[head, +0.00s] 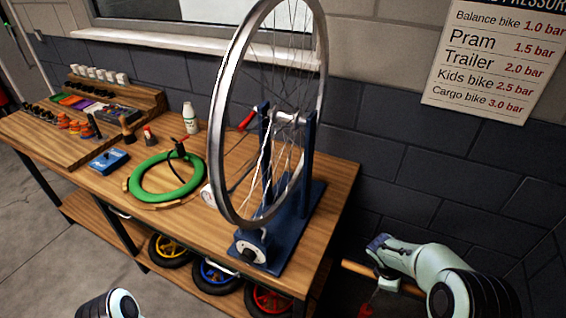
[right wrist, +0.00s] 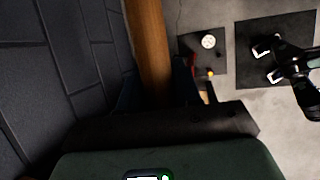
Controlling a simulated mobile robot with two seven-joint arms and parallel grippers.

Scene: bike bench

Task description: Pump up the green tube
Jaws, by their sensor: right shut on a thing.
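The green tube (head: 138,181) lies in a ring on the bench, with a black hose piece over its far edge. My right gripper (head: 372,265) is beside the bench's right end. It is shut on a wooden handle bar (head: 358,268), which also runs up between the dark fingers in the right wrist view (right wrist: 149,45). Past the bar, low on the floor, a white round gauge (right wrist: 208,42) shows over a dark mat. My left gripper (right wrist: 275,62) seems to show at the right of that view, its two fingers apart and empty. In the head view it is out of frame.
A wheel (head: 222,120) stands in a blue truing stand (head: 307,170) on the bench (head: 335,190). A bottle (head: 190,118), a blue box (head: 109,161) and a parts rack (head: 140,98) stand farther left. The pressure chart (head: 495,60) hangs on the wall.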

